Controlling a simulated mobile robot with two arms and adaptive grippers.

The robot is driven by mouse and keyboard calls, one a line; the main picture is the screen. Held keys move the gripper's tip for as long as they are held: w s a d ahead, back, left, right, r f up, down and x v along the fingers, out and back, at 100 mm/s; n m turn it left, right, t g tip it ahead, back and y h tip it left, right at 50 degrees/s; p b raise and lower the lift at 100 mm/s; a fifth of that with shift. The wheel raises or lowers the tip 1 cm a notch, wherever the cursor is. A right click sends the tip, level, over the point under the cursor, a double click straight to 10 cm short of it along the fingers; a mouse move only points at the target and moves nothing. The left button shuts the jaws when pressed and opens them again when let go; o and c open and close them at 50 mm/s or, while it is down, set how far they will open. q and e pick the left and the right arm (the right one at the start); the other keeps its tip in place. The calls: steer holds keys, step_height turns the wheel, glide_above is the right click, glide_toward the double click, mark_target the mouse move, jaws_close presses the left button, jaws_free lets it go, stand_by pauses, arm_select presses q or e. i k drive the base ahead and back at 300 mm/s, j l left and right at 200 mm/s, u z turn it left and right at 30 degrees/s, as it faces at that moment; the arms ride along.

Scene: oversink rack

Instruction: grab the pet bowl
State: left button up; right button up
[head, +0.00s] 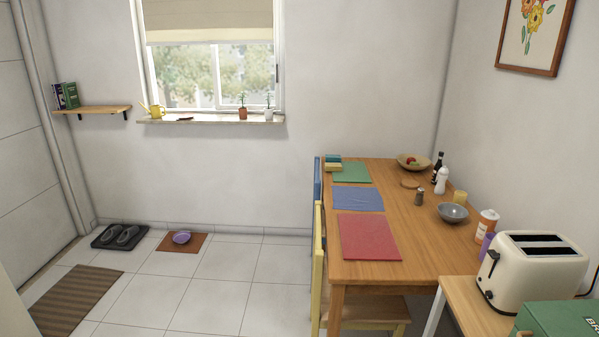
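The pet bowl (181,238) is small and purple. It sits on a brown-orange mat (193,248) on the tiled floor, below the window and near the back wall. Its contents are too small to make out. Neither of my grippers shows in the head view.
A shoe tray (97,243) with dark slippers lies left of the bowl, and a striped brown rug (75,300) lies nearer. A wooden table (425,250) with chairs stands right. A toaster (532,272) is at the near right. The tiled floor between is clear.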

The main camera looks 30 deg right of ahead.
mark_target(182, 237)
steer(key=i+u, duration=0.1)
steer(key=i, duration=3.45)
steer(key=i+z, duration=0.15)
steer(key=i, duration=0.4)
steer(key=i+j+z, duration=0.15)
steer(key=i, duration=0.45)
steer(key=i+j+z, duration=0.15)
steer(key=i, duration=0.4)
